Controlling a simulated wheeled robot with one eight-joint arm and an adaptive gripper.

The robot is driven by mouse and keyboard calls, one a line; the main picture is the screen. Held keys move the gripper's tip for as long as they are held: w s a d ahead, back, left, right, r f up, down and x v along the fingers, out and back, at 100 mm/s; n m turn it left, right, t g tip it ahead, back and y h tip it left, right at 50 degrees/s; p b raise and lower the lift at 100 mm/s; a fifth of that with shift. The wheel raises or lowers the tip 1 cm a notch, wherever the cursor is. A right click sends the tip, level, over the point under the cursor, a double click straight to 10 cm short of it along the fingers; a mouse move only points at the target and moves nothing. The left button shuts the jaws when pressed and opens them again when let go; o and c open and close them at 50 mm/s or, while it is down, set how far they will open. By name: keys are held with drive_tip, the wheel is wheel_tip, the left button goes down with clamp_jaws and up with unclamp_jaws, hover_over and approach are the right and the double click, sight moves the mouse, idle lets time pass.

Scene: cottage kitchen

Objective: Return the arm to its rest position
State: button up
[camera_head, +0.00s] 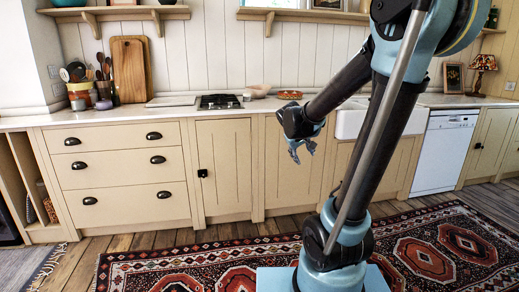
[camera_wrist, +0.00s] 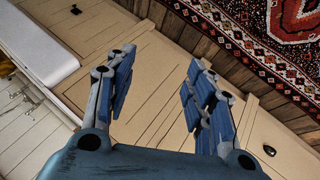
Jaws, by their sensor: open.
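My gripper (camera_head: 302,151) hangs at the end of my bent arm, in front of the cream lower cabinets and below counter height. Its fingers are spread apart and point down. In the wrist view my gripper (camera_wrist: 158,88) shows two blue-padded fingers with a clear gap and nothing between them. Behind the gap are cabinet doors (camera_wrist: 160,112). My arm rises from its base on the rug, with its upper part reaching out of the top of the head view.
The counter (camera_head: 190,109) carries a hob (camera_head: 219,102), a cutting board (camera_head: 129,69) and utensils. A white sink (camera_head: 352,121) and white dishwasher (camera_head: 443,152) are on the right. A patterned rug (camera_head: 190,268) covers the floor. Open floor lies before the drawers (camera_head: 120,178).

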drive_tip(key=s+f+m+g+y, duration=0.2)
drive_tip(key=s+f, duration=0.2)
drive_tip(key=s, duration=1)
drive_tip(key=s+d+f+m+g+y, duration=0.1)
drive_tip(key=s+f, duration=0.4)
drive_tip(key=s, duration=0.9)
drive_tip(key=shift+s+f+m+g+y, duration=0.15)
drive_tip(key=shift+m+g+y, duration=0.35)
drive_tip(key=shift+g, duration=0.2)
